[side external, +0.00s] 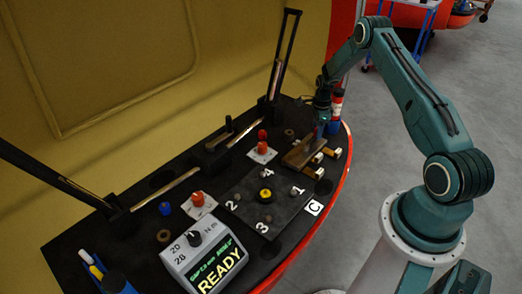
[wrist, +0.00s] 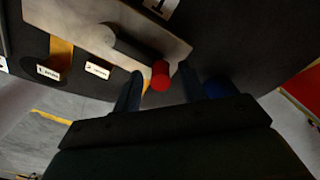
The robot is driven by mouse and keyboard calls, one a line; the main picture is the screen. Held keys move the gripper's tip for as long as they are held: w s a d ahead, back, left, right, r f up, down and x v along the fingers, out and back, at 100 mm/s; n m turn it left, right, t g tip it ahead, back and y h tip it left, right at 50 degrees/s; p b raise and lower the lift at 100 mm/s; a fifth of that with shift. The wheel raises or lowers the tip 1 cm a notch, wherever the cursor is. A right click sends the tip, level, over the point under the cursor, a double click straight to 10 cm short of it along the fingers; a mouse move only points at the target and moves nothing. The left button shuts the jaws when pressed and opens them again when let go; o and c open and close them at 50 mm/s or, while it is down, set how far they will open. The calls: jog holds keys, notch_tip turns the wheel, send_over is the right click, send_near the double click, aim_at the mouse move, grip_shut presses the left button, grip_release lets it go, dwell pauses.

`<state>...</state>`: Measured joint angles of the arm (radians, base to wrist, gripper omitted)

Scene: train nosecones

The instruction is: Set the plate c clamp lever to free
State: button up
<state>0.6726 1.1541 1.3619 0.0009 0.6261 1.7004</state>
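In the wrist view a dark grey lever (wrist: 130,45) with a red end (wrist: 160,75) lies across a light brown plate (wrist: 85,22). In the side view this brown plate (side external: 303,152) is at the right end of the black bench, and my gripper hides much of the lever there. My gripper (wrist: 161,78) is open, its two dark fingers apart with the red end between or just beyond the tips. Contact cannot be told. In the side view my gripper (side external: 322,127) points down over the plate's far edge. A white C label (side external: 314,207) is on the bench nearer the camera.
Tagged yellow strips (side external: 318,158) lie beside the brown plate. A red and white bottle (side external: 337,105) stands close behind my gripper. A dark plate (side external: 285,208) numbered 1 to 4 has a yellow knob (side external: 265,195). A READY display box (side external: 212,255) stands in front.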

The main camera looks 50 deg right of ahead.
jog(key=shift+r, duration=0.1)
notch_tip(320, 180, up, 14)
jog(key=shift+f, duration=0.2)
dwell(0.6)
jog(key=shift+r, duration=0.1)
jog(key=s+a+r+n+t, duration=0.1)
jog(key=s+a+r+n, duration=0.2)
jog(key=a+r+n, duration=0.55)
jog(key=s+a+r+n+t, duration=0.15)
jog(key=a+r+n, duration=0.25)
jog(key=a+r, duration=0.9)
jog(key=s+a+r+n+t, duration=0.1)
jog(key=s+a+r+n, duration=0.1)
jog(key=s+a+n, duration=0.4)
jog(key=s+a+r+n+t, duration=0.2)
jog(key=s+a+n, duration=0.5)
jog(key=s, duration=0.8)
jog(key=shift+r+n, duration=0.2)
jog(key=shift+n, duration=0.65)
